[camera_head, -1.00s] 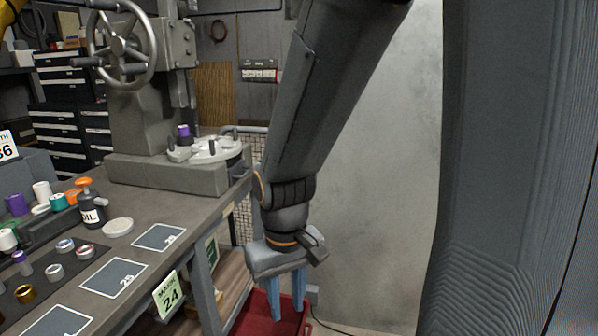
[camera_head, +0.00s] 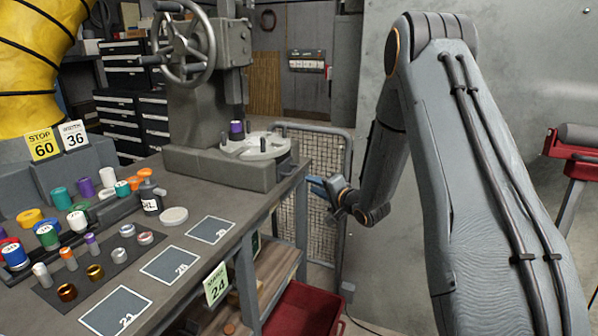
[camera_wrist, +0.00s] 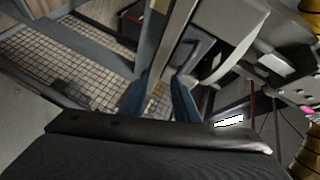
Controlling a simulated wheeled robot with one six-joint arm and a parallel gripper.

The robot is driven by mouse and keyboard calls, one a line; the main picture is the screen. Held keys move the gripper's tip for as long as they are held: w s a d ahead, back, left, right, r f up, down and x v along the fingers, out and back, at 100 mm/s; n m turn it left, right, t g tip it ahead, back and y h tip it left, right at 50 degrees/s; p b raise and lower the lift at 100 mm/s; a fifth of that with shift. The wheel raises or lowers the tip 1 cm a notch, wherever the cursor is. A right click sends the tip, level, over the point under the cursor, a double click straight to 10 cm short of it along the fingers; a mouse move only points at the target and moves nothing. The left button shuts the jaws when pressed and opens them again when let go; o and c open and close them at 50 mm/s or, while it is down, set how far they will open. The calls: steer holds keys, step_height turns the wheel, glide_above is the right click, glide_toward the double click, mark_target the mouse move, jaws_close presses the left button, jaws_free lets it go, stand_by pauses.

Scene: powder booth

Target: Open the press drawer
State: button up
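The press (camera_head: 210,85) stands on the far end of the bench, with a handwheel on its side and a block base (camera_head: 222,168). I cannot clearly make out a drawer front or handle on it. My gripper (camera_head: 318,184) is beyond the bench's far right corner, right of the press base, its blue fingers pointing left towards the bench. In the wrist view the two blue fingers (camera_wrist: 165,100) stand apart, so it looks open. A grey bar (camera_wrist: 172,40) shows past and between them; I cannot tell whether it touches them.
The bench top (camera_head: 190,218) carries several spools, rings, an oil bottle and marked squares. A red bin (camera_head: 305,308) sits below its right side. A mesh panel (camera_head: 318,215) stands behind my gripper. A red stand (camera_head: 575,150) is at the far right.

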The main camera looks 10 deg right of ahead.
steer(key=w+a+r+m+t+y+p, duration=0.2)
steer(key=w+a+y, duration=0.2)
steer(key=w, duration=0.1)
steer(key=shift+w+a+r+y, duration=0.15)
steer(key=shift+w+y, duration=0.15)
steer(key=shift+y, duration=0.1)
steer(key=shift+c, duration=0.2)
jaws_close()
